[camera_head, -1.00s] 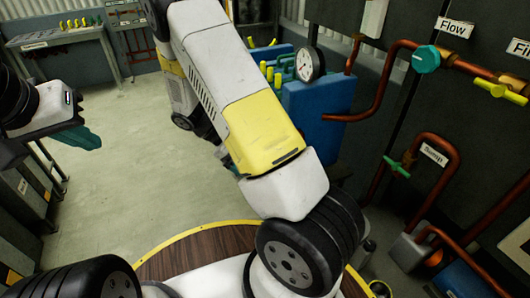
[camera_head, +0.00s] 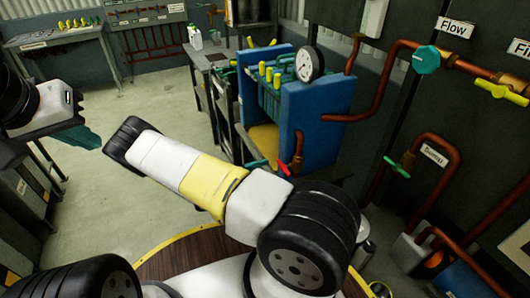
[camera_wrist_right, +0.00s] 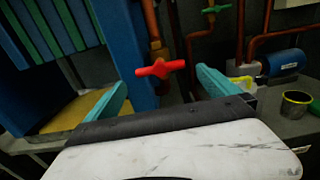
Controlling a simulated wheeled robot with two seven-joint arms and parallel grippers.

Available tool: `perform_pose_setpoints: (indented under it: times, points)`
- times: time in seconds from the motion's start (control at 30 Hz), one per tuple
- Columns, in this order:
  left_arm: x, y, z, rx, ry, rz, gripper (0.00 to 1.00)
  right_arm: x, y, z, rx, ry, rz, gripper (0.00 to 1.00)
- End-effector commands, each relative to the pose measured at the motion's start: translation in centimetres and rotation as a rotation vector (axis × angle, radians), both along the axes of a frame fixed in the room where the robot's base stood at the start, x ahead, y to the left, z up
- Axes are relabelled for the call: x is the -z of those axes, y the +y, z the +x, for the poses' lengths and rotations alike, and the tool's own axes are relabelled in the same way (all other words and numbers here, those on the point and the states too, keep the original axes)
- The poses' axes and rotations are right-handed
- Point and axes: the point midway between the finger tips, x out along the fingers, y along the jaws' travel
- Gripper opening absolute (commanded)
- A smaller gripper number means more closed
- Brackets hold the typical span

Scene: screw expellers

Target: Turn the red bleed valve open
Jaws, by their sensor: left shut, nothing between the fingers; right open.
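The red bleed valve (camera_wrist_right: 160,69) is a small red handle on a copper pipe stub beside the blue press frame. In the head view the red handle (camera_head: 285,168) shows at the lower front of the press. My right gripper (camera_wrist_right: 165,93) is open, its teal fingers apart, with the valve seen between and beyond them. Nothing is between the fingers, and I cannot tell the exact distance to the handle. In the head view my right arm hides most of that hand. My left gripper (camera_head: 82,138) is shut and empty at the far left, away from the valve.
The blue filter press (camera_head: 315,115) carries a pressure gauge (camera_head: 309,64). Copper pipes with a teal Flow valve (camera_head: 426,59), a yellow valve (camera_head: 499,89) and a green Sump valve (camera_head: 397,167) run along the right wall. The floor (camera_head: 150,100) at left is open.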

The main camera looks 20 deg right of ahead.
Motion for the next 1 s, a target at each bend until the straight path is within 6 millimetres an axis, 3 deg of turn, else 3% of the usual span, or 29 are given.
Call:
perform_pose_setpoints:
  times: [0.1, 0.3, 0.63, 0.93, 1.0]
  points:
    - [0.0, 0.0, 0.0, 0.000, 0.000, 0.000, 0.00, 0.0, -2.0, 0.0, 0.004, 0.002, -0.001, 1.00]
    - [0.0, 0.0, 0.0, 0.000, 0.000, 0.000, 0.00, 0.0, -4.1, 0.3, 0.003, 0.000, 0.001, 1.00]
    - [0.0, 0.0, 0.0, 0.000, 0.000, 0.000, 0.00, 0.0, -4.5, 0.3, 0.002, 0.000, 0.001, 1.00]
    - [0.0, 0.0, 0.0, 0.000, 0.000, 0.000, 0.00, 0.0, -4.5, 0.3, 0.002, 0.000, 0.001, 0.41]
    - [0.0, 0.0, 0.0, 0.000, 0.000, 0.000, 0.00, 0.0, -4.5, 0.3, 0.002, 0.000, 0.002, 0.41]
